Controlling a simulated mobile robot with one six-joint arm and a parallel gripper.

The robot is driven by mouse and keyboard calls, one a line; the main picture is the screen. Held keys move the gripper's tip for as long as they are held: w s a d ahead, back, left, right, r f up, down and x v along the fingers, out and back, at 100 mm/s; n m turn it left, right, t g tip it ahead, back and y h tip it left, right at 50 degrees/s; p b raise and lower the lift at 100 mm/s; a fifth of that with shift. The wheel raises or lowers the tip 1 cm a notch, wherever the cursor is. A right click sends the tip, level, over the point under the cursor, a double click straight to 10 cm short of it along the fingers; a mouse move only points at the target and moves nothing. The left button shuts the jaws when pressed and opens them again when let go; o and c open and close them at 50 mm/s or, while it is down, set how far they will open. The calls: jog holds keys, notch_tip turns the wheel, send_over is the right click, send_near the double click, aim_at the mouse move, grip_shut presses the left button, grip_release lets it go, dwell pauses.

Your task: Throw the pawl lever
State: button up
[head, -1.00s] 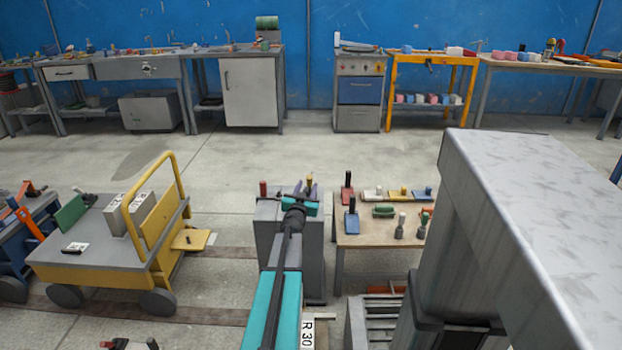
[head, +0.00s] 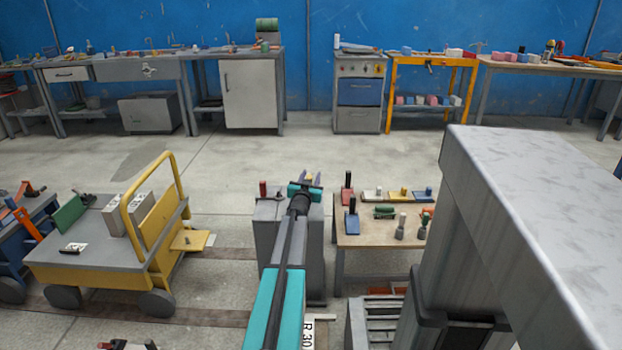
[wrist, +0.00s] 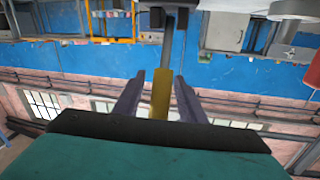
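A lever with a yellow grip (head: 309,177) stands at the top of a grey block (head: 262,225); I take it for the pawl lever. In the wrist view, the yellow grip (wrist: 160,93) shows between my gripper's two fingers (wrist: 160,98), with a grey rod (wrist: 167,50) running on from it. Narrow gaps show on both sides of the grip, so my gripper looks open around it and not closed on it. In the head view, my gripper (head: 306,178) is over the block, and my arm hides much of the lever and block top.
A red-knobbed lever (head: 263,189) stands on the block's left. A small table (head: 370,236) with several coloured handles is at the right. A yellow-framed cart (head: 160,233) is at the left. Open floor (head: 240,165) lies behind the block.

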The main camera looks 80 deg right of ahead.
jog(key=shift+d, duration=0.5)
grip_shut()
jog(key=shift+a, duration=0.35)
jog(key=shift+d, duration=0.25)
